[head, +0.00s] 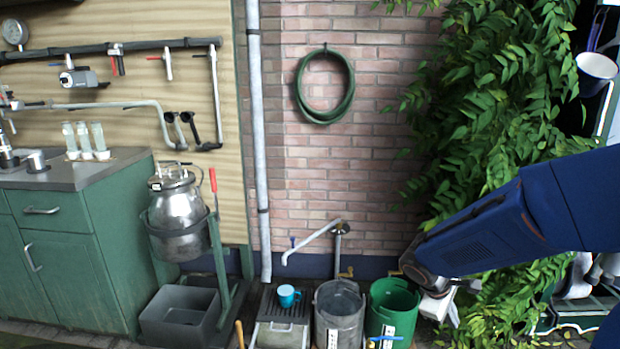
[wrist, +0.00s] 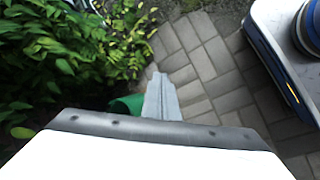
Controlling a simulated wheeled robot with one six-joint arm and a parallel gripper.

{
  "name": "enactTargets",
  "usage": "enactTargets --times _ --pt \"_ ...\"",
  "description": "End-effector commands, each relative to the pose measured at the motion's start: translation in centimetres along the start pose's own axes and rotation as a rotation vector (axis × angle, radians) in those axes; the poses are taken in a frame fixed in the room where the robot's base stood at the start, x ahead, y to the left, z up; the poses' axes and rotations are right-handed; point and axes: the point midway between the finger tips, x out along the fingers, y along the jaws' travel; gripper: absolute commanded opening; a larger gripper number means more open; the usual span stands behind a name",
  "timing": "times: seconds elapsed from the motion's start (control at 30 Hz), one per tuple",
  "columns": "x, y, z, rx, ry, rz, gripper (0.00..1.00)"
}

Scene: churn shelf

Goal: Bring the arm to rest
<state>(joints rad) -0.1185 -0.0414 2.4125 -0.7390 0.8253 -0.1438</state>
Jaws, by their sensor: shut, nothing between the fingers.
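My arm reaches in from the right edge in the head view, its blue links slanting down to the left. My gripper (head: 438,305) hangs at its end, low in front of the leafy climbing plant (head: 490,110) and just right of the green bucket (head: 392,310). In the wrist view my gripper (wrist: 158,82) shows its two grey fingers pressed together, with nothing between them. Part of the green bucket (wrist: 126,103) shows just left of the fingers there.
A grey metal bucket (head: 339,312) and a blue mug (head: 287,296) stand left of the green bucket. A milk churn (head: 176,207) hangs tilted in a stand near the green cabinet (head: 75,250). Bare paving (wrist: 215,70) lies right of the fingers. Leaves crowd the left.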

Motion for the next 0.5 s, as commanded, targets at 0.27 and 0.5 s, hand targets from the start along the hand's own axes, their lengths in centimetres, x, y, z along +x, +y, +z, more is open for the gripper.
enactTargets --times 0.27,0.5 --pt "-4.9 -1.9 4.4 0.245 0.083 -0.063 0.0" --pt "-8.6 -4.4 7.5 0.44 0.166 -0.132 0.0"
